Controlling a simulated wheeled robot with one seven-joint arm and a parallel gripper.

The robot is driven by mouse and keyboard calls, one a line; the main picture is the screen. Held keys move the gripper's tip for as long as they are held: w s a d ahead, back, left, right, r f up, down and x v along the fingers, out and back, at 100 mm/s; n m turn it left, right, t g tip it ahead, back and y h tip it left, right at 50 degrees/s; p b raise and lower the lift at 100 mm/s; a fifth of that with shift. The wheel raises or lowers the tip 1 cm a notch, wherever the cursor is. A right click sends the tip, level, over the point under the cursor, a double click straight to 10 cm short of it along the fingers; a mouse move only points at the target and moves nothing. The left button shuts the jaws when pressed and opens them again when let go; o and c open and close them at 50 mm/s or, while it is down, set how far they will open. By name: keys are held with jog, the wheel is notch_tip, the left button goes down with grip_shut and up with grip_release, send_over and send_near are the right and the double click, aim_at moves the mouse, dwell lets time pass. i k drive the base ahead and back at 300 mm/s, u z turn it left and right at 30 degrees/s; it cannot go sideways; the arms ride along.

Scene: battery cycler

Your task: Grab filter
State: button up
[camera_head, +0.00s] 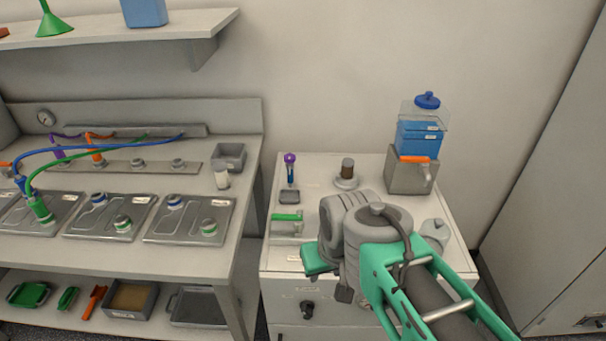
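No part is plainly labelled as the filter. A small brown cylinder (347,167) stands upright on a round grey base (346,183) at the back of the white cabinet top; it may be the filter. My green and grey arm reaches in from the lower right, and its wrist hangs over the front middle of the cabinet. My gripper (343,294) shows only as a small dark tip below the wrist. The wrist hides its fingers, so I cannot see whether they are open. The brown cylinder is behind the wrist, and the gripper appears apart from it.
On the cabinet (325,166) stand a blue-filled dispenser (418,140) with an orange lever, a purple-topped blue tube (290,172) and a green-handled item (287,217). A grey container (435,232) is right of the wrist. The left bench (200,259) holds metal plates and hoses.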

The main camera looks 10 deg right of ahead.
aim_at(347, 164)
jog(key=u, duration=3.5)
jog(key=k, duration=0.6)
jog(key=z, duration=1.45)
jog(key=i, duration=0.5)
